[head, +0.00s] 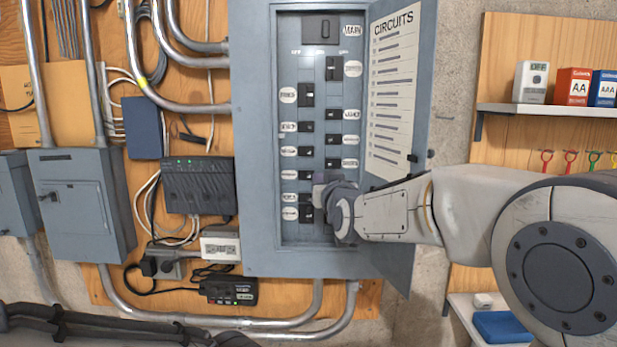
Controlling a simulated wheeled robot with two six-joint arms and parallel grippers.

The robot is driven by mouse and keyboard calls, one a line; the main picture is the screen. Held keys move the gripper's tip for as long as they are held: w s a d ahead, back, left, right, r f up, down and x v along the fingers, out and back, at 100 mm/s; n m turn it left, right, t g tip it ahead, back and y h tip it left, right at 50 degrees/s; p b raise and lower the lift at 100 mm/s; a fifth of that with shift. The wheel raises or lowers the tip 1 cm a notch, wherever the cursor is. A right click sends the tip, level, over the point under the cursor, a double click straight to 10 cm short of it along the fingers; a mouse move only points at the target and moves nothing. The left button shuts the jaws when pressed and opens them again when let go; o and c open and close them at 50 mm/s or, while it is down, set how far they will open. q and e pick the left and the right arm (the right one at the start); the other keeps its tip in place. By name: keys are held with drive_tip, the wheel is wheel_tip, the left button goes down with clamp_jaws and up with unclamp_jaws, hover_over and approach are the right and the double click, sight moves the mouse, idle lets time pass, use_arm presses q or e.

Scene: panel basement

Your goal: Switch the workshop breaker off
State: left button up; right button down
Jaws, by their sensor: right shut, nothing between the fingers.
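The grey breaker panel (258,130) stands open in the middle of the head view. Its door (425,90) is swung out to the right and carries a printed circuits list (393,90). Two columns of black breakers with oval labels sit inside, below a main breaker (320,29). I cannot read for sure which label says workshop. My right gripper (321,194) is shut and empty, at the lower breakers. It covers part of the lower right column; I cannot tell whether it touches a switch. My left gripper is not in view.
My right arm passes in front of the door's lower part. A shelf (550,109) with battery boxes (573,87) is at right. A grey box (85,210), a black router (198,186) and conduits crowd the left wall. A blue item (502,326) lies lower right.

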drive_tip(key=shift+a+p, duration=0.35)
drive_tip(key=shift+a, duration=0.35)
idle(0.7)
drive_tip(key=shift+a, duration=0.1)
drive_tip(key=shift+d+b, duration=0.25)
drive_tip(key=shift+b, duration=0.1)
idle(0.4)
drive_tip(key=shift+s, duration=0.4)
drive_tip(key=s+b, duration=0.1)
drive_tip(key=s, duration=0.5)
drive_tip(key=shift+s, duration=0.1)
